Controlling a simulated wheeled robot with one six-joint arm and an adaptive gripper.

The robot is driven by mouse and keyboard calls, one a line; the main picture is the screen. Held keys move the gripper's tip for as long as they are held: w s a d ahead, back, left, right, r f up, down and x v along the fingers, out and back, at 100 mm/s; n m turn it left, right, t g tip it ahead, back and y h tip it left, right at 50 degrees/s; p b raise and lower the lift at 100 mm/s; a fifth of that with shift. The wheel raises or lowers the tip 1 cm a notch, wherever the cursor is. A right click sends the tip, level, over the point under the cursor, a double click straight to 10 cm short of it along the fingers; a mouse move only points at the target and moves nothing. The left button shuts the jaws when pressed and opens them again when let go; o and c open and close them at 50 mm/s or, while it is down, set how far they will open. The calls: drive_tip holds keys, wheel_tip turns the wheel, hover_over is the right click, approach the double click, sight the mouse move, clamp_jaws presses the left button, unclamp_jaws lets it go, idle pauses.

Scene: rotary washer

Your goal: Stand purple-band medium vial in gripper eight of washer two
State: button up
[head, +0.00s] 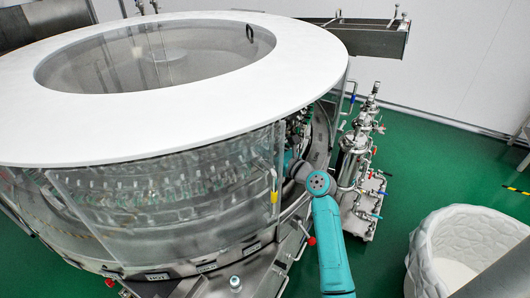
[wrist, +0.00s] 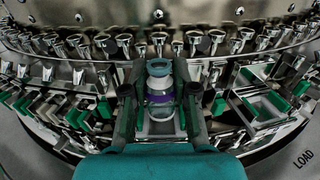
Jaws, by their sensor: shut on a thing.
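In the wrist view, my gripper (wrist: 160,105) is shut on a clear vial with a purple band (wrist: 160,99). The vial is in the middle of the view, between the two fingers. Behind it is the rotary washer's ring of metal nozzles or cups (wrist: 205,42) and green-padded grippers (wrist: 265,105). I cannot tell which washer gripper is number eight, or whether the vial touches one. In the head view, the washer (head: 165,195) has a white top ring, and my teal arm reaches into its right side; my gripper and the vial are hidden there.
A steel column with valves and pipes (head: 360,165) stands close to the right of my arm. A white textured bin (head: 465,245) is at the lower right. Clear washer panels (head: 170,200) lie left of my arm. Green floor (head: 420,145) is open at right. The word LOAD shows in the wrist view.

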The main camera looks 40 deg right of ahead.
drive_tip(key=shift+w+f, duration=0.15)
drive_tip(key=shift+f, duration=0.8)
drive_tip(key=shift+f, duration=0.4)
drive_tip(key=o, duration=0.9)
drive_tip(key=shift+r, duration=0.3)
drive_tip(key=shift+s, duration=0.3)
drive_tip(key=s, duration=1.1)
drive_tip(key=shift+s+d+r, duration=0.1)
drive_tip(key=shift+s+d, duration=0.1)
drive_tip(key=shift+d, duration=0.05)
